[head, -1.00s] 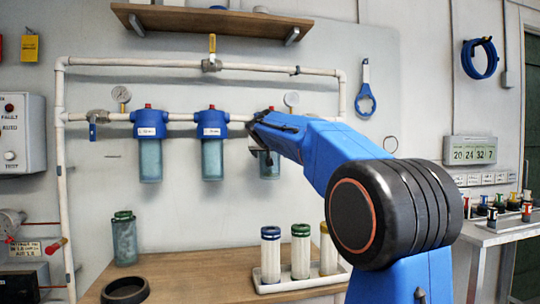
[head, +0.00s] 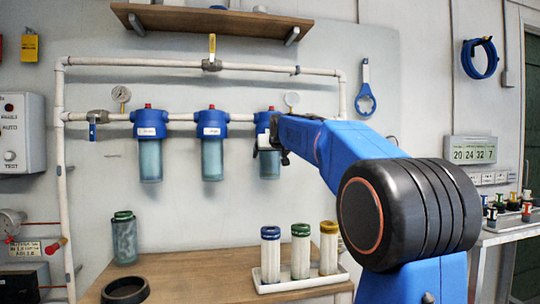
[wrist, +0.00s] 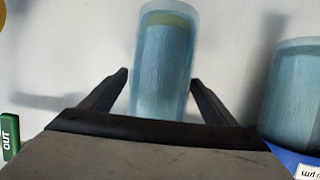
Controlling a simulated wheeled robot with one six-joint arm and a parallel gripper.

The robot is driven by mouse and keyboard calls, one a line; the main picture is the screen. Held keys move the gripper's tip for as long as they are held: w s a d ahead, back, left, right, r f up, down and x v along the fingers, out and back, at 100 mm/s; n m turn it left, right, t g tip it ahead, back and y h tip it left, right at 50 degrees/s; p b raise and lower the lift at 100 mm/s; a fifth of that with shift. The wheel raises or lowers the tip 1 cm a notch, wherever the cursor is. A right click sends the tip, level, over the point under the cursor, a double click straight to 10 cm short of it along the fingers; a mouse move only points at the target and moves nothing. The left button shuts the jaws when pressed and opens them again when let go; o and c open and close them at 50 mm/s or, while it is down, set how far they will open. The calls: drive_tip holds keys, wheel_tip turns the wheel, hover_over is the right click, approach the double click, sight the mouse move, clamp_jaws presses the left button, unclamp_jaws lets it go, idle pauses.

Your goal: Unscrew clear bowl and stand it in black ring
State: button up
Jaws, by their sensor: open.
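Three blue-capped housings with clear bluish bowls hang from the wall pipe. The right-hand clear bowl (head: 269,166) hangs under its blue cap (head: 264,122), partly covered by my gripper (head: 272,147). In the wrist view this clear bowl (wrist: 165,60), with a yellow band inside near its end, lies between the two fingers of my open gripper (wrist: 160,78). The right finger looks close to its wall; whether it touches cannot be told. The black ring (head: 128,298) lies empty on the wooden bench at front left.
The middle bowl (head: 212,162) hangs close to the left. A white tray (head: 290,284) with several filter cartridges stands on the bench (head: 200,270). A dark-green-topped canister (head: 124,240) stands behind the ring. A blue wrench (head: 365,92) hangs on the wall.

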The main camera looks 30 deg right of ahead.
drive_tip(key=shift+d+n+y, duration=0.1)
drive_tip(key=shift+n+y, duration=0.9)
drive_tip(key=shift+y, duration=0.2)
drive_tip(key=shift+n+t+y, duration=0.3)
drive_tip(key=shift+n+y, duration=0.3)
drive_tip(key=shift+y, duration=0.2)
drive_tip(key=shift+n+y, duration=0.3)
drive_tip(key=shift+c, duration=0.3)
